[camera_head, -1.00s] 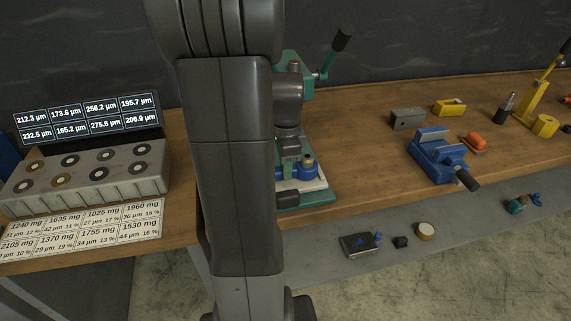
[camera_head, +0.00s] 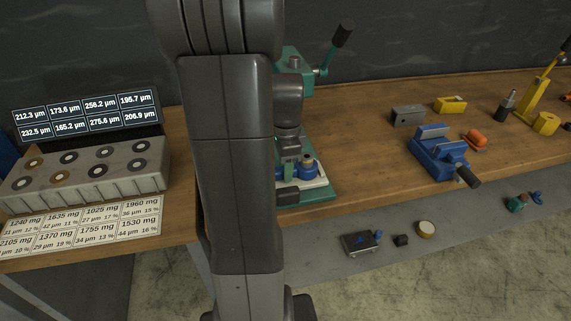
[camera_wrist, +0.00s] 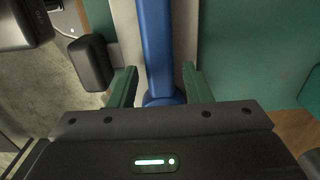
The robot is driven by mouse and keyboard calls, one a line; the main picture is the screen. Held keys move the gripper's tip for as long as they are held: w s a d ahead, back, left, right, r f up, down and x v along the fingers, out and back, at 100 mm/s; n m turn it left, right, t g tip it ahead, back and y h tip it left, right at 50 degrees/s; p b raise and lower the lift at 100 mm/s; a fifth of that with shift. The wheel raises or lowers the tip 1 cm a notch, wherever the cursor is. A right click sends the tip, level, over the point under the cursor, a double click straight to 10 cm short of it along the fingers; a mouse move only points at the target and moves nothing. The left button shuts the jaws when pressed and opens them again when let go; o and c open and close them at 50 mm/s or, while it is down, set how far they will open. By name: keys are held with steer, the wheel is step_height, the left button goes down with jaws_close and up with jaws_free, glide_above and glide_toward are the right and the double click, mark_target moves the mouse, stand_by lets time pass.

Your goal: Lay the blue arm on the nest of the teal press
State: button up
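The blue arm (camera_wrist: 158,45) lies lengthwise on a pale strip of the teal press (camera_wrist: 230,50) in the wrist view, its rounded near end close to my gripper's body. My gripper (camera_wrist: 160,85) has its two green fingers apart, one on each side of the blue arm, with visible gaps. In the head view the teal press (camera_head: 322,196) stands behind my arm. Blue parts with a brass-coloured piece (camera_head: 307,161) show over its pale nest (camera_head: 317,182). My own arm hides much of the press, and my fingertips are not clear there.
A black block (camera_wrist: 90,62) sits left of my fingers. On the bench are a grey weight block (camera_head: 85,175) at left, and a blue vise (camera_head: 437,155), a grey block (camera_head: 407,117) and yellow parts (camera_head: 449,105) at right. Bare wood lies between press and vise.

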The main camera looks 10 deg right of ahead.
steer(key=shift+o, duration=0.3)
step_height(320, 180, up, 14)
stand_by(0.4)
steer(key=shift+d+f, duration=0.1)
steer(key=shift+f, duration=0.05)
step_height(320, 180, down, 14)
steer(key=shift+r, duration=0.3)
stand_by(0.7)
